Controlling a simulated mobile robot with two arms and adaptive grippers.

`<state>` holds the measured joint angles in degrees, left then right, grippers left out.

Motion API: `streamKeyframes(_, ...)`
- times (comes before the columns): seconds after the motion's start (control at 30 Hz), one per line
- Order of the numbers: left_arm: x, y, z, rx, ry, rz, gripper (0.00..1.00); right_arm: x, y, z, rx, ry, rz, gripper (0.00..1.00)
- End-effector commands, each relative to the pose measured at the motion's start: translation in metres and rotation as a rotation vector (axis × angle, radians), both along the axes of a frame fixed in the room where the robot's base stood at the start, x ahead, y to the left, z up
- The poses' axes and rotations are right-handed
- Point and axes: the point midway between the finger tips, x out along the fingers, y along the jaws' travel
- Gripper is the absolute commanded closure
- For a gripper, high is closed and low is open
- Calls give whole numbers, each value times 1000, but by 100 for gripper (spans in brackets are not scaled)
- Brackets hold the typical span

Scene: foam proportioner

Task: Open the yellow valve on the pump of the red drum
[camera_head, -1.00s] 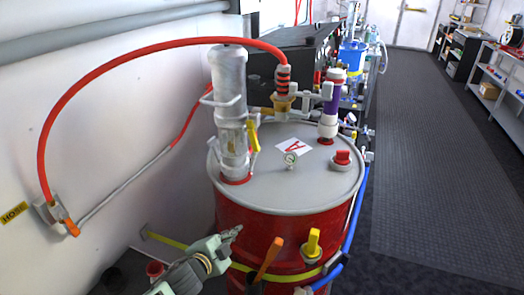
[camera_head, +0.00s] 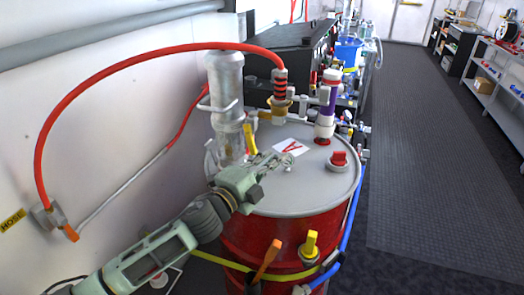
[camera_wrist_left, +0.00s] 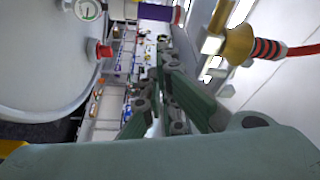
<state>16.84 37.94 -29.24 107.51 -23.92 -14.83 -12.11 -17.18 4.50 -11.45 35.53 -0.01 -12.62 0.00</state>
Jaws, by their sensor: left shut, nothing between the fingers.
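The red drum (camera_head: 270,240) stands in the middle of the head view with a grey lid. The pump (camera_head: 227,90), a pale translucent cylinder, rises from the lid's left side. Its yellow valve handle (camera_head: 250,140) points up beside the pump, just behind my left gripper in the picture. My left gripper (camera_head: 284,160) is shut and empty above the lid, its fingertips to the right of the yellow handle. In the left wrist view the shut fingers (camera_wrist_left: 165,85) fill the middle, and I cannot make out the valve handle there. My right gripper is not in view.
An orange-red hose (camera_head: 140,55) arches from the wall to a brass fitting (camera_head: 279,113) behind the lid. A purple-banded pipe (camera_head: 326,100) and a red cap (camera_head: 338,160) stand on the lid's right. Another yellow handle (camera_head: 310,245) is at the drum's front. The floor at right is clear.

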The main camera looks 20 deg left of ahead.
Motion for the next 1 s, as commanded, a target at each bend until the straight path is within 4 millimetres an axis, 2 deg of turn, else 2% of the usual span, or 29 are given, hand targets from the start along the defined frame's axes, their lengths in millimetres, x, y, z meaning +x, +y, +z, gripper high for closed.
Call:
streamKeyframes(0.1,21,-8,6,-2,-1,0,100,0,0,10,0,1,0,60)
streamKeyframes(0.2,20,12,-3,4,3,4,100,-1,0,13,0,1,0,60)
streamKeyframes(0.4,20,29,-8,1,2,1,100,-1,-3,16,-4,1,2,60)
streamKeyframes(0.8,20,33,-9,4,1,1,100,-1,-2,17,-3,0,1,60)
streamKeyframes(0.93,20,41,-13,105,-1,4,100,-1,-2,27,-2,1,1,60)
streamKeyframes(0.97,20,45,-22,108,0,3,100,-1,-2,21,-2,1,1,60)
streamKeyframes(1.0,20,48,-19,145,-3,3,100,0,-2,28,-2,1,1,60)
